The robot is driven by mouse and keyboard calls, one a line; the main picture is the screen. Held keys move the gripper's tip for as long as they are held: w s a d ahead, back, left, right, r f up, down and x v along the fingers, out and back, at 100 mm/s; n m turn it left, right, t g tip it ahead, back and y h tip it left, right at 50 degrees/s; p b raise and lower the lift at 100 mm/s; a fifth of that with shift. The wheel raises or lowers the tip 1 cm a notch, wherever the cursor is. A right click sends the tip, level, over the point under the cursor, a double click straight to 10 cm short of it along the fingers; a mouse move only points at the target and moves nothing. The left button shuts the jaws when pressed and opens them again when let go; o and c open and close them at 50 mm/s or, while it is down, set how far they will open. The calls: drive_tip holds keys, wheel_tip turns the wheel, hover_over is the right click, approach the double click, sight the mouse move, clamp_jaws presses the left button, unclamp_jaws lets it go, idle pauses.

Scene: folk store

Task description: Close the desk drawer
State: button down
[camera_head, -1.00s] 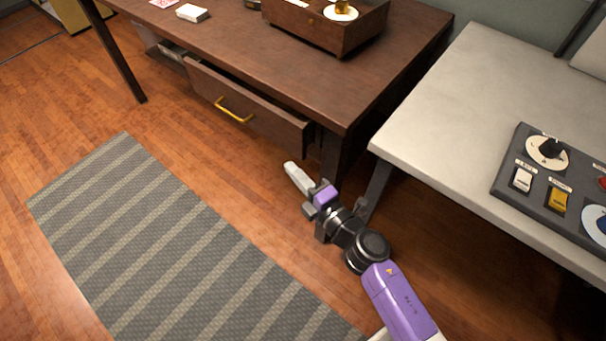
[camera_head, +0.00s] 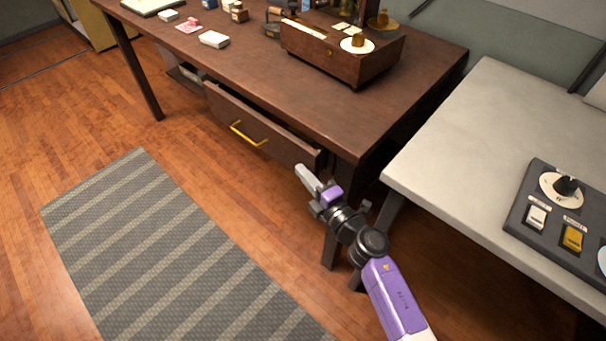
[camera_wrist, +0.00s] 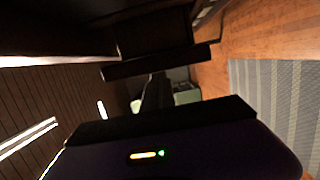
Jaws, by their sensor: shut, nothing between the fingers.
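The desk drawer (camera_head: 262,132) is dark wood with a brass handle (camera_head: 248,134) and stands part-way out from under the brown desk (camera_head: 345,120). Its open top shows as a dark gap below the desk edge. My gripper (camera_head: 305,176) is shut and empty, low in front of the drawer front's right end. In the head view its tip appears close to that end; I cannot tell whether they touch. In the wrist view, dark wooden panels (camera_wrist: 160,62), seemingly the drawer, lie ahead, and the fingers are hard to make out.
A pale table (camera_head: 470,130) with a switch panel (camera_head: 560,215) is at the right. A striped grey rug (camera_head: 160,250) lies on clear floor at the left.

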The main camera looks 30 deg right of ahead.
drive_tip(key=d, duration=0.1)
drive_tip(key=w+d+p, duration=0.1)
drive_tip(key=d, duration=0.2)
drive_tip(key=shift+w+d+r+p, duration=0.1)
drive_tip(key=shift+w+d+p, duration=0.15)
drive_tip(key=shift+p, duration=0.1)
drive_tip(key=shift+d, duration=0.3)
